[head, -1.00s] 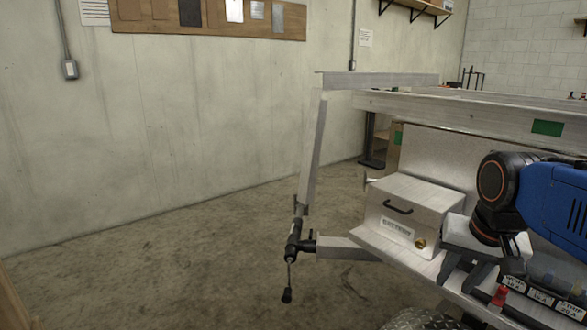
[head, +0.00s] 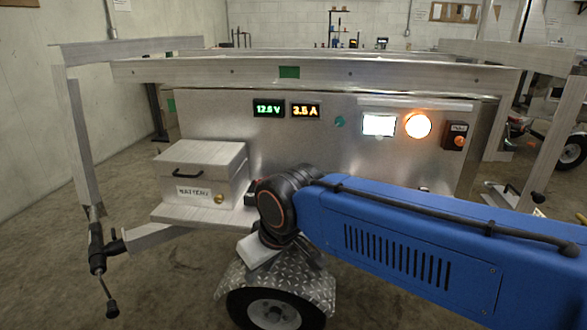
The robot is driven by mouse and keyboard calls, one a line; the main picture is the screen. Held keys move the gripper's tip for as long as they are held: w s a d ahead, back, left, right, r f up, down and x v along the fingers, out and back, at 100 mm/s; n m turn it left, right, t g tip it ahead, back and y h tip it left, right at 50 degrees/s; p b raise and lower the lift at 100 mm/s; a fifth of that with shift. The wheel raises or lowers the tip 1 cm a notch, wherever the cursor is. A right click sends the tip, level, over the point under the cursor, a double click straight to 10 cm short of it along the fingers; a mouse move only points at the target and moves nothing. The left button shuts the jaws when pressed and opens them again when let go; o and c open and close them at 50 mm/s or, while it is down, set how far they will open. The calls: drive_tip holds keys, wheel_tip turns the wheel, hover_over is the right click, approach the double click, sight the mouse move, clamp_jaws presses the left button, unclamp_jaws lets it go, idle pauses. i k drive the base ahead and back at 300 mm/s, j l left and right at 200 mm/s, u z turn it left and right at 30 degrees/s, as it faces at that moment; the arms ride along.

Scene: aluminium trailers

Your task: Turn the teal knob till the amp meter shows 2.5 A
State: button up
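The teal knob (head: 340,122) is small and sits on the metal panel of the trailer, right of the meters. The amp meter (head: 306,111) has orange digits that read 3.5 A. My gripper (head: 258,252) is the pale part below the dark wrist joint, in front of the trailer and well below and left of the knob. It is apart from the knob. Its fingers are mostly hidden or too small to tell, so I cannot see whether it is open or shut.
A green volt meter (head: 268,108) reads 12.6 V. A lit white display (head: 379,125), a glowing orange lamp (head: 418,125) and a dark switch box (head: 455,136) are right of the knob. A battery box (head: 200,172) stands on the left. A wheel (head: 275,311) is below.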

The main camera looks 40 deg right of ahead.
sight(339, 121)
drive_tip(key=k+l+z, duration=0.15)
drive_tip(key=z, duration=0.15)
drive_tip(key=k+l+z, duration=0.1)
drive_tip(key=l+z, duration=0.15)
drive_tip(key=i+j+z, duration=0.1)
drive_tip(key=z, duration=0.25)
drive_tip(key=j+z, duration=0.35)
